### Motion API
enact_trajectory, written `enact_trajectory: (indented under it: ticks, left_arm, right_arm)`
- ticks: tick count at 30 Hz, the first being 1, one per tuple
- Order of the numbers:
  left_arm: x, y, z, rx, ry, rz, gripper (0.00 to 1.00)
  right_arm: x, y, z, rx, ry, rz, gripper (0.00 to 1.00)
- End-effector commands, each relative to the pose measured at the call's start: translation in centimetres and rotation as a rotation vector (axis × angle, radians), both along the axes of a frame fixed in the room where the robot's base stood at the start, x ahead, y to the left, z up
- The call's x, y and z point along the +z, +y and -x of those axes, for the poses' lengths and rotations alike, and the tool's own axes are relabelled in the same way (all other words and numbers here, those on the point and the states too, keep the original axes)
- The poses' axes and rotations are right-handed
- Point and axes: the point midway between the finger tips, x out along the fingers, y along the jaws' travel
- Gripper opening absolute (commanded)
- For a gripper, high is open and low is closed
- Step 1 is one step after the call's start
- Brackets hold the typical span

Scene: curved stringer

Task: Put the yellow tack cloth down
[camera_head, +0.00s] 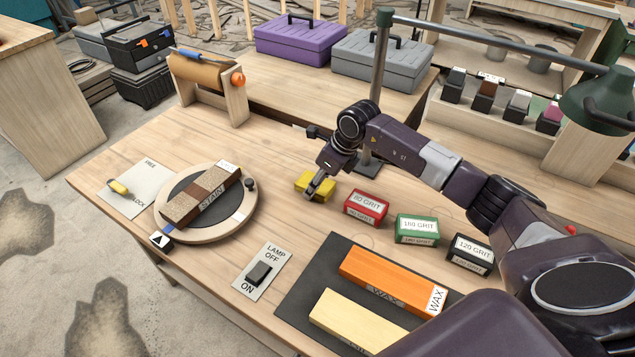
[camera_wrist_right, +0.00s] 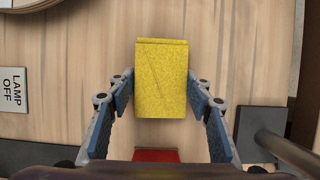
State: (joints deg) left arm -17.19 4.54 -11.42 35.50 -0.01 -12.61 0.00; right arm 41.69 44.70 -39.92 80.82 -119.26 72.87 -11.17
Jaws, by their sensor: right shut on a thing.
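The yellow tack cloth (camera_head: 309,182) is a folded block near the middle of the bench, left of the red 80 GRIT block (camera_head: 366,207). My right gripper (camera_head: 317,186) reaches it from above and is shut on it. In the right wrist view the cloth (camera_wrist_right: 161,75) sits between the two blue-padded fingers (camera_wrist_right: 160,88), its far part standing out beyond them. Whether its underside touches the bench is hard to tell. My left gripper is not in view.
A green block (camera_head: 416,230) and a black 120 GRIT block (camera_head: 470,254) stand to the right. A turntable (camera_head: 248,213) carries a STAIN block at left. The lamp switch plate (camera_head: 262,272) and dark mat (camera_head: 310,277) lie in front. A lamp post (camera_head: 377,90) rises behind my gripper.

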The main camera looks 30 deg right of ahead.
Motion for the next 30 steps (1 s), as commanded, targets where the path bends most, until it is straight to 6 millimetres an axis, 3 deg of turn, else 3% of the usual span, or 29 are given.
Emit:
enact_trajectory:
  ticks: [5,17,30]
  left_arm:
    - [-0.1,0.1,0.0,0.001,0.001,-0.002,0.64]
    - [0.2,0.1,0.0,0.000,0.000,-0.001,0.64]
    - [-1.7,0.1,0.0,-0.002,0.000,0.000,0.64]
  right_arm:
    - [-0.1,0.0,0.0,0.000,0.001,0.001,0.64]
    - [0.7,-0.1,0.1,0.000,-0.001,0.000,0.64]
    - [8.7,-1.9,2.9,-0.001,-0.004,0.002,0.64]
